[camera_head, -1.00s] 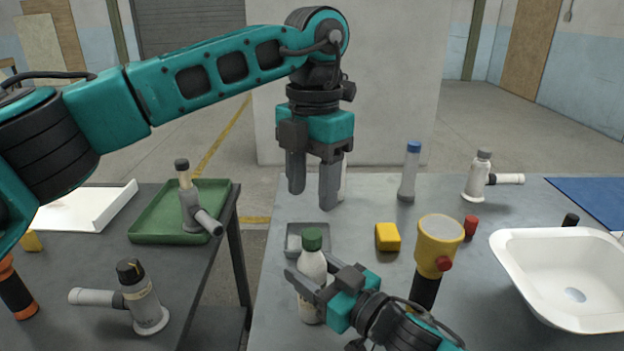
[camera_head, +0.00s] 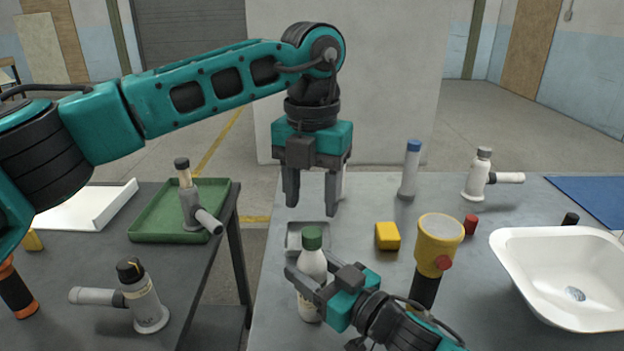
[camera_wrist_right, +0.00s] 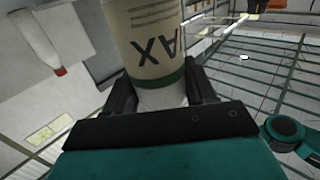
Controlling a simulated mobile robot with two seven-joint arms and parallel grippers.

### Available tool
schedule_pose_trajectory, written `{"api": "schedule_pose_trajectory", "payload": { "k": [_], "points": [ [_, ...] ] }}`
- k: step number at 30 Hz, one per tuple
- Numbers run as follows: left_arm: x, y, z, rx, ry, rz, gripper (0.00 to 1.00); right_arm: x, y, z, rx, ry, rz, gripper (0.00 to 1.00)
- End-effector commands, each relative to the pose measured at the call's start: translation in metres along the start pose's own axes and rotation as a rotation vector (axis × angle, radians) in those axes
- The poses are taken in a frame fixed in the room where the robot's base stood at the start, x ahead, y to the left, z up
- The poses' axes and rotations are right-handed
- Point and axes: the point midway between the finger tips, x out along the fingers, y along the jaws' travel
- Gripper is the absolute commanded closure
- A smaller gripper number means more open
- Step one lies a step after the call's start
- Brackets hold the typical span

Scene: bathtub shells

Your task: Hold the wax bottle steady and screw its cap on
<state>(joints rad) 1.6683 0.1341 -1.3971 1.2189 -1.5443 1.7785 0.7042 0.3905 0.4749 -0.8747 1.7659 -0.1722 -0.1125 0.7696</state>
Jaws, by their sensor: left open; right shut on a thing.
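The wax bottle (camera_head: 312,266) is a pale bottle standing upright on the right-hand table. Its green cap (camera_head: 312,238) sits on top; how tightly it is seated cannot be told. My right gripper (camera_head: 313,279) is shut around the bottle's body from the right. In the right wrist view the bottle's label (camera_wrist_right: 153,42), with the letters AX upside down, shows between the fingers (camera_wrist_right: 160,92). My left gripper (camera_head: 312,208) points down, open and empty, above the cap with a small gap below its fingertips.
A grey tray (camera_head: 293,239) lies just behind the bottle. A yellow block (camera_head: 387,236), a yellow flashlight (camera_head: 437,241) and a white basin (camera_head: 520,238) stand to the right. A blue-capped bottle (camera_head: 410,170) is farther back. The left table holds a green tray (camera_head: 150,227).

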Motion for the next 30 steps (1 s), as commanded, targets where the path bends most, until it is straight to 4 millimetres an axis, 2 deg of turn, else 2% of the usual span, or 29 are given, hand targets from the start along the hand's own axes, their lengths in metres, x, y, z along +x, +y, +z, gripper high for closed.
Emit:
{"api": "schedule_pose_trajectory", "payload": {
  "k": [3,9,15,23,30],
  "points": [
    [0.021,0.0,0.0,0.001,0.003,-0.001,0.47,0.0,0.0,0.001,0.0,-0.002,0.001,1.0],
    [0.048,0.0,-0.001,0.0,0.003,0.0,0.47,0.0,0.0,0.001,0.0,-0.003,0.001,1.0],
    [0.058,0.0,0.0,0.0,0.001,-0.001,0.47,0.0,0.0,0.001,-0.001,-0.003,0.001,1.0],
    [0.059,0.0,0.0,0.0,0.001,-0.001,0.47,0.0,0.0,0.001,-0.001,-0.003,0.001,1.0],
    [0.059,0.0,0.0,0.0,0.0,-0.001,0.7,0.0,0.0,0.001,-0.001,-0.003,0.001,1.0]
  ]
}}
